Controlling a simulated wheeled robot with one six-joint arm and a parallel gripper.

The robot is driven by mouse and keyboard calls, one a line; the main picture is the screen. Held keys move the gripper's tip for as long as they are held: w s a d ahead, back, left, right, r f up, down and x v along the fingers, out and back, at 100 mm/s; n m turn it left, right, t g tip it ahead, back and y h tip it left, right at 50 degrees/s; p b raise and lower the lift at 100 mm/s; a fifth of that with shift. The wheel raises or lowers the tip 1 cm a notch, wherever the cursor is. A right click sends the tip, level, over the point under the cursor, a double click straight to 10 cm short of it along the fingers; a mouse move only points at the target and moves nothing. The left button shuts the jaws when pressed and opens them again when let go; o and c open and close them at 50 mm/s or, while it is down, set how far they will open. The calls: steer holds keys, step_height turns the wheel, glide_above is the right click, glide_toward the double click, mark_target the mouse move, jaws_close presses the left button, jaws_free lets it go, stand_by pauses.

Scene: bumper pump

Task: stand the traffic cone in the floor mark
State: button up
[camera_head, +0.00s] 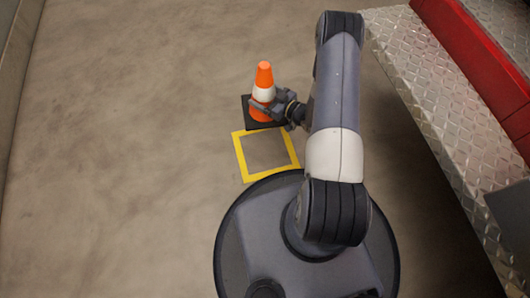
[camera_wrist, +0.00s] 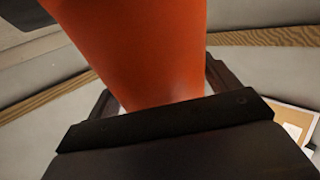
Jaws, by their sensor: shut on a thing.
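The traffic cone (camera_head: 264,75) is orange with a white band and a black square base (camera_head: 248,118). It looks upright in the head view. The floor mark (camera_head: 240,155) is a yellow square outline with bare floor inside. The cone's base appears just beyond the mark's far edge; I cannot tell whether it touches the floor. My gripper (camera_head: 262,103) is shut on the cone, around its lower body, from the right. In the wrist view the cone's orange side (camera_wrist: 140,50) fills the upper middle between my dark fingers; its base is hidden there.
A metal tread-plate step (camera_head: 430,110) with a red edge (camera_head: 480,60) runs along the right, beside my arm. A wall (camera_head: 18,60) stands at the far left. The concrete floor (camera_head: 120,150) on the left is clear.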

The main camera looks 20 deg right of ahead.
steer(key=s+f+b, duration=0.2)
steer(key=f+b, duration=0.1)
steer(key=f, duration=0.8)
steer(key=s+a+f+n+g+y+b, duration=0.1)
steer(key=s+f+b, duration=0.2)
steer(key=f, duration=0.9)
steer(key=shift+s+a+y+b, duration=0.25)
steer(key=shift+s+y+b, duration=0.1)
steer(key=shift+b, duration=0.2)
steer(key=o, duration=1.8)
steer(key=shift+f, duration=0.1)
steer(key=p+v, duration=0.1)
steer(key=v, duration=0.3)
steer(key=p+v, duration=0.1)
steer(key=v, duration=0.3)
steer(key=p+v, duration=0.1)
steer(key=v, duration=0.3)
steer(key=shift+r, duration=0.3)
